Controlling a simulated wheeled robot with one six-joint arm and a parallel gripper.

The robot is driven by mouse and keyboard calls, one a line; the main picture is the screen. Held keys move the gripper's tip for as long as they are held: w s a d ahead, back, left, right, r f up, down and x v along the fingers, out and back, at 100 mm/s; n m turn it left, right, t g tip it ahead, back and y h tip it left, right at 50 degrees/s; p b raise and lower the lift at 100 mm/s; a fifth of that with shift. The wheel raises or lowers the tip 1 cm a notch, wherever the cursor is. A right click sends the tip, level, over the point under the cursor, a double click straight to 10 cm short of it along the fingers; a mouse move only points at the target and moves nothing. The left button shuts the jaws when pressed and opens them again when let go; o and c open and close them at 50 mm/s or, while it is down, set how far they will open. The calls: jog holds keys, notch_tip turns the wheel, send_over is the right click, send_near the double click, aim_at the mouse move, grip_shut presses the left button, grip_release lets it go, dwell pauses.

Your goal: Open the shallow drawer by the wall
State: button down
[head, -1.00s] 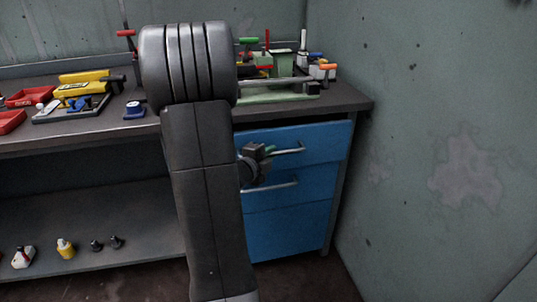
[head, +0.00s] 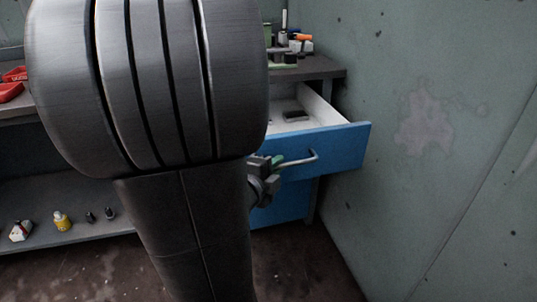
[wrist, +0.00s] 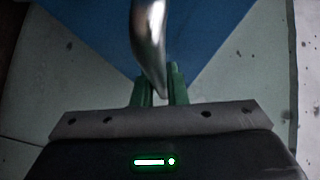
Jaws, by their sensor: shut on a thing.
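The shallow top drawer (head: 345,148) of the blue cabinet by the wall stands pulled well out, with its white inside showing. Its curved metal handle (head: 300,161) runs along the blue front. My gripper (head: 276,161) is at the handle's left part, its green fingers closed on it. In the wrist view the handle (wrist: 148,45) comes down between the green fingers of my gripper (wrist: 160,88), with the blue drawer front behind. My arm hides the left part of the drawer.
A small dark object (head: 296,115) lies inside the drawer. The lower blue drawer (head: 275,209) is shut. The green wall (head: 430,120) stands close to the right. The workbench (head: 322,67) holds tools, and small bottles stand on the lower shelf (head: 75,235). Bare floor lies in front.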

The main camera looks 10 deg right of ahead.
jog(key=s, duration=0.7)
jog(key=shift+s+d+f, duration=0.1)
jog(key=c, duration=1.5)
grip_release()
jog(key=shift+o, duration=0.2)
